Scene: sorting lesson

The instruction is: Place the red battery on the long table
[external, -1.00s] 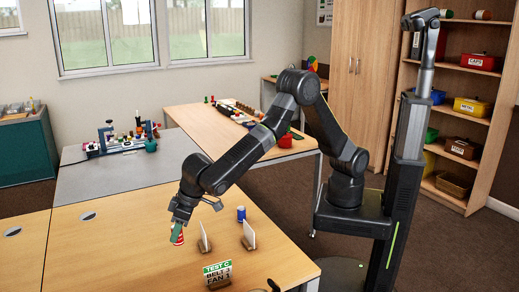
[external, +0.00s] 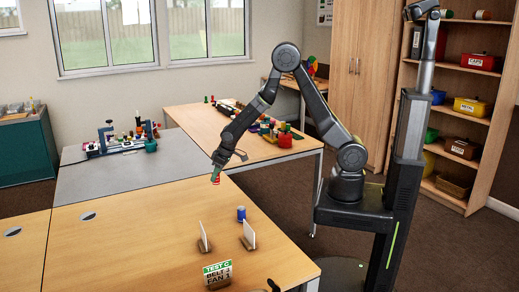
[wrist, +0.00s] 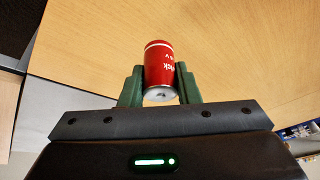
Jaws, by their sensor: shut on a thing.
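The red battery (external: 216,180) is a red cylinder with white bands and lettering. It also shows in the wrist view (wrist: 159,62), between two green fingers. My gripper (external: 217,174) is shut on it and holds it above the far part of the front wooden table (external: 120,240). In the wrist view, my gripper (wrist: 159,78) has one finger on each side of the battery, and its flat end faces the camera. Another wooden table (external: 195,118) stands behind, with many objects on it. I cannot tell from the pictures which table is called the long one.
A blue battery (external: 241,213) stands on the front table near two white cards (external: 204,237) in holders and a TEST C sign (external: 217,274). A grey table (external: 100,180) at the left carries a small apparatus (external: 125,139). The front table's left part is clear.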

